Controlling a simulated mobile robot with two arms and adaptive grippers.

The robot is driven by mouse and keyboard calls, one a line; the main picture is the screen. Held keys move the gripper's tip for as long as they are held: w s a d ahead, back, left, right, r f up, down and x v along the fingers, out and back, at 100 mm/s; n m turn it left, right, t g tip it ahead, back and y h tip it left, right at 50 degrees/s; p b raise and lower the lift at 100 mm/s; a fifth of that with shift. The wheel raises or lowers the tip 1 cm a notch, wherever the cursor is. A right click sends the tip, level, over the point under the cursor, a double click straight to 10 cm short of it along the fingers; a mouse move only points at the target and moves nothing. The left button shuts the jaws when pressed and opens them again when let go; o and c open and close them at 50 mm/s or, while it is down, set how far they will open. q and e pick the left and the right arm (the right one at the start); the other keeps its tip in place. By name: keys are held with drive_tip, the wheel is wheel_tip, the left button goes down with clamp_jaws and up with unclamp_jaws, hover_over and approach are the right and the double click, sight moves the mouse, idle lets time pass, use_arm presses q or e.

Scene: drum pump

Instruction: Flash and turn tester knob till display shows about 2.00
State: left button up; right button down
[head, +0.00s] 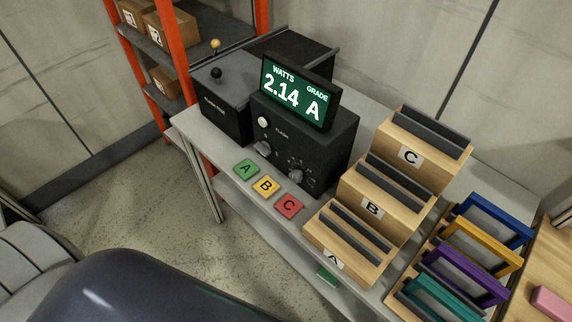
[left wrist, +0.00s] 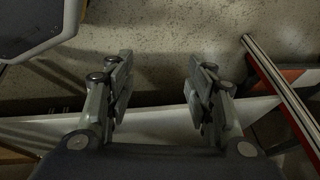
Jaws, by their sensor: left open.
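The black tester (head: 305,150) stands on the grey bench. Its tilted display (head: 299,92) reads WATTS 2.14 and GRADE A. On its front are a round white button (head: 263,122) by a FLASH label, a grey knob (head: 263,148) at lower left and another knob (head: 296,177) with marks around it at lower right. My left gripper (left wrist: 162,100) shows in the left wrist view, its two fingers wide apart with nothing between them. The tester is not in that view, and neither gripper shows in the head view.
Green, yellow and red tiles (head: 266,186) marked A, B, C lie before the tester. Stepped wooden racks (head: 427,135) labelled A, B, C stand right of it, near coloured frames (head: 484,245). A black box (head: 222,100) with a ball-topped lever stands left. Orange shelving (head: 122,50) is behind.

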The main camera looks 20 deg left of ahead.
use_arm(q)
drive_tip(key=w+a+r+m+t+b, duration=0.1)
drive_tip(key=w+a+r+m+t, duration=0.25)
drive_tip(key=w+r, duration=0.5)
drive_tip(key=m+t+h+b, duration=0.3)
drive_tip(key=m+t+h, duration=0.5)
drive_tip(key=m, duration=0.2)
approach(293, 178)
drive_tip(key=shift+g, duration=0.25)
drive_tip(key=p+x, duration=0.1)
drive_tip(key=x, duration=0.7)
drive_tip(key=shift+r, duration=0.1)
drive_tip(key=c, duration=1.1)
